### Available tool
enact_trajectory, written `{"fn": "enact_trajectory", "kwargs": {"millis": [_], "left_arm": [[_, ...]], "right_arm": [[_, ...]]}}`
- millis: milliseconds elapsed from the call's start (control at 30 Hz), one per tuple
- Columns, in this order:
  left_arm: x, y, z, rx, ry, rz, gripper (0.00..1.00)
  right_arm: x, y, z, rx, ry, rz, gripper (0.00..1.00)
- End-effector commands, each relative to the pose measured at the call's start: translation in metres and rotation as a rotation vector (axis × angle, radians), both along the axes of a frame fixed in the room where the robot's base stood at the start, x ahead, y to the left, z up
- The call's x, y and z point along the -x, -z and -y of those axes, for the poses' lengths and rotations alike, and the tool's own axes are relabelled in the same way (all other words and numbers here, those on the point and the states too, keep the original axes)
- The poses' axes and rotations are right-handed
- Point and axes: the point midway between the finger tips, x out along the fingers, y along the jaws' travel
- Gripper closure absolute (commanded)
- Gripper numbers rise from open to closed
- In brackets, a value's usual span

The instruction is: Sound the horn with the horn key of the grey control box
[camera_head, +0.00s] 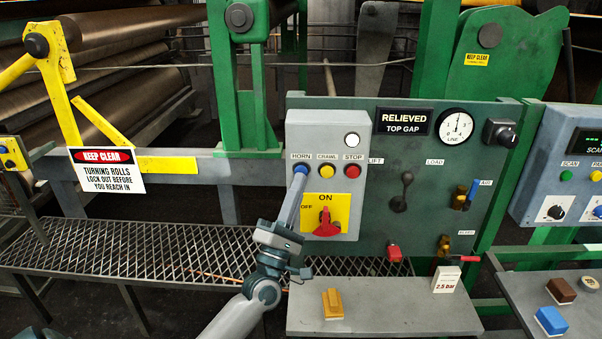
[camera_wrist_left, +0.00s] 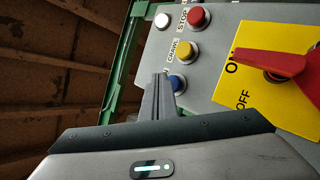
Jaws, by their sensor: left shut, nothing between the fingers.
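The grey control box (camera_head: 312,145) is mounted at the left of the green panel. Its blue horn key (camera_head: 300,170) sits under the HORN label, left of the yellow crawl key (camera_head: 326,171) and the red stop key (camera_head: 352,171). My left gripper (camera_head: 299,178) is shut and empty, its tips at or just in front of the horn key. In the left wrist view the closed fingers (camera_wrist_left: 158,95) reach up beside the blue key (camera_wrist_left: 177,83); I cannot tell whether they touch it. A round lamp on the box looks white. My right gripper is out of view.
A red rotary switch (camera_head: 326,222) on a yellow plate sits just below the keys. The green panel (camera_head: 430,140) carries levers and a gauge. A grey shelf (camera_head: 390,310) below holds a yellow block (camera_head: 333,303). Rolls (camera_head: 120,60) stand behind the rail at left.

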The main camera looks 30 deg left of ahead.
Motion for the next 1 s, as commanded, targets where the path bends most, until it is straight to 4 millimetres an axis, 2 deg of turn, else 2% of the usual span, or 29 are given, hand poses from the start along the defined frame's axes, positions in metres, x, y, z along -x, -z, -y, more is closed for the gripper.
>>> {"fn": "enact_trajectory", "kwargs": {"millis": [1000], "left_arm": [[-0.0091, -0.0001, -0.0057, 0.0, 0.0, 0.0, 1.0]], "right_arm": [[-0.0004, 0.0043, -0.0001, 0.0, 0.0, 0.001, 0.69]]}}
